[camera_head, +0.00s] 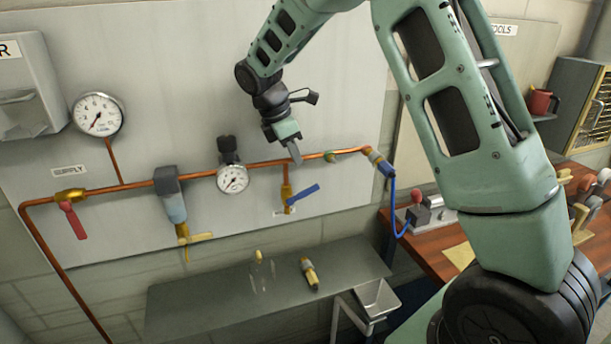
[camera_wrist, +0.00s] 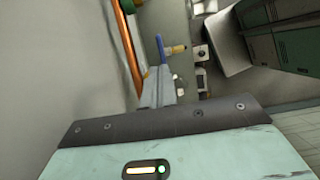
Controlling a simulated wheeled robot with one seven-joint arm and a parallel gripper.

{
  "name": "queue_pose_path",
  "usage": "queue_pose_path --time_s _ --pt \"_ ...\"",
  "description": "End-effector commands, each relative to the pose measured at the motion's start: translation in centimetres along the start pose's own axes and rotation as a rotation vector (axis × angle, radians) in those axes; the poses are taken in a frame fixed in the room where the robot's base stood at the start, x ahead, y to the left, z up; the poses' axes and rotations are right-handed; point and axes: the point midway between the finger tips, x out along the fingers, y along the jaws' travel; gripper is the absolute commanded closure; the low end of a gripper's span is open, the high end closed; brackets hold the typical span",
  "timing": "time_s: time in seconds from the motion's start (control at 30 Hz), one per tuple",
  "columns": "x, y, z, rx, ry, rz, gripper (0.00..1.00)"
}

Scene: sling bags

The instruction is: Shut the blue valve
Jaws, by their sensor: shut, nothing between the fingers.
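The blue valve's lever (camera_head: 303,194) is on a short copper branch below the main pipe. It slants up to the right, across the branch rather than in line with it. A blue strip that looks like this lever (camera_wrist: 160,46) shows just beyond my fingertips in the wrist view. My gripper (camera_head: 296,158) is shut and empty, above the lever and in front of the main copper pipe (camera_head: 262,164). In the wrist view my closed fingers (camera_wrist: 158,84) point toward the blue strip. I cannot tell whether they touch anything.
A red lever (camera_head: 74,221) and a yellow lever (camera_head: 197,238) hang to the left. Two gauges (camera_head: 97,114) (camera_head: 233,179) are on the pipework. A blue hose (camera_head: 393,205) hangs at the right. A grey shelf (camera_head: 210,306) below holds a brass-ended fitting (camera_head: 310,272).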

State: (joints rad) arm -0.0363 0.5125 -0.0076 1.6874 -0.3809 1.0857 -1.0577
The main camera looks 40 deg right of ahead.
Motion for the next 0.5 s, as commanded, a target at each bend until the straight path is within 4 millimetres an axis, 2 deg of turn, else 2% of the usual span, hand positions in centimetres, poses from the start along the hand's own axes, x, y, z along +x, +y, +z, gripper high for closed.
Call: queue_pose_path --time_s 0.2,0.4,0.5 --pt "4.2 -0.1 0.2 0.0 -0.001 -0.005 1.0" --pt "6.8 -0.1 0.1 -0.001 0.0 -0.003 1.0" --pt "7.4 -0.1 0.1 0.001 0.0 -0.001 1.0"
